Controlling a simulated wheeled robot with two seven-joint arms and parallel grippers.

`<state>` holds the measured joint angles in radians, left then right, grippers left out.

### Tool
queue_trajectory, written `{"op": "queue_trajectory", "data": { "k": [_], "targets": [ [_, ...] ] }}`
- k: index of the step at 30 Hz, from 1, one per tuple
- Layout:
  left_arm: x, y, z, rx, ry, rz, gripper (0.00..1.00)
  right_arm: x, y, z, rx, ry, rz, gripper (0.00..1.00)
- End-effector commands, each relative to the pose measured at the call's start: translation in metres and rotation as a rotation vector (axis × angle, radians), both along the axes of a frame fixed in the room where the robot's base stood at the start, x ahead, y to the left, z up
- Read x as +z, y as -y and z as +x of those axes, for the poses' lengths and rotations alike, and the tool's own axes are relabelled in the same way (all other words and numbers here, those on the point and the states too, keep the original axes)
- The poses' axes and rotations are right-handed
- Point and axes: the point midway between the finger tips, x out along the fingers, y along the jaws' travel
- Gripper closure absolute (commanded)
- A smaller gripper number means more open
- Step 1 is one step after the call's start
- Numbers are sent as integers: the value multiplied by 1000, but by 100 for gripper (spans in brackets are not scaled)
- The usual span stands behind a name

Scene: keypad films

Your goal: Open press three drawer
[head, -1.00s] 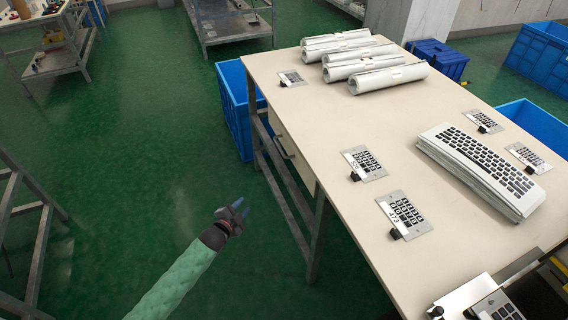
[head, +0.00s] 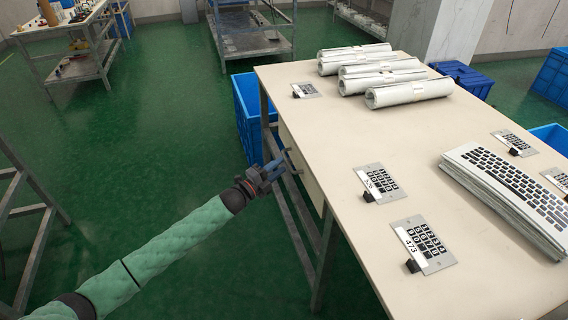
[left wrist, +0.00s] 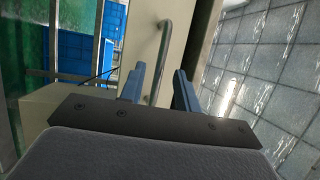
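The drawer (head: 310,178) is set in the near left side of the cream table and looks shut. Its front also fills the middle of the left wrist view (left wrist: 188,45). Its grey bar handle (left wrist: 163,48) runs between the fingers there, with open space to the finger on the right; I cannot tell if it touches the left one. In the head view the gripper largely covers the handle. My left gripper (head: 274,169) is open at the drawer front. My right gripper is not in view.
The cream table (head: 350,245) carries rolled films (head: 410,90), a stack of keypad films (head: 505,195) and several keypad plates, one (head: 422,243) marked 473. A blue crate (head: 246,115) stands beyond the drawer.

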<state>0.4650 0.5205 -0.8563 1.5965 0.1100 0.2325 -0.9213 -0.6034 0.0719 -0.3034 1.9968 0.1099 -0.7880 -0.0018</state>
Motion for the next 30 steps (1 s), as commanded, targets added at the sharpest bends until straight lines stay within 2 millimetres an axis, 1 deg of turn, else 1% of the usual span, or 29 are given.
{"op": "queue_trajectory", "data": {
  "k": [1, 6, 10, 17, 18, 20, 21, 23, 30],
  "targets": [
    [2, 6, 4, -1, -1, -1, 68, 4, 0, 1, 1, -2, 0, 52],
    [4, 18, 15, 0, -1, -1, 68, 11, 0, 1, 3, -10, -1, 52],
    [4, 21, 19, 1, -1, 1, 68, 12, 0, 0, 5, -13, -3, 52],
    [4, 22, 19, 1, -2, 0, 68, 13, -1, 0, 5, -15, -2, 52],
    [4, 22, 19, 1, -2, 0, 69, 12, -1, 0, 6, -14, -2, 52],
    [4, 22, 19, 1, -2, 0, 81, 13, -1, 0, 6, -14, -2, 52],
    [4, 22, 19, 1, -2, 0, 89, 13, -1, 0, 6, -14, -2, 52],
    [4, 22, 19, 1, -2, 0, 100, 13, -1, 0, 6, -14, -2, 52],
    [4, 21, 18, 1, -2, 1, 100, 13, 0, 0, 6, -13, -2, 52]
  ]
}}
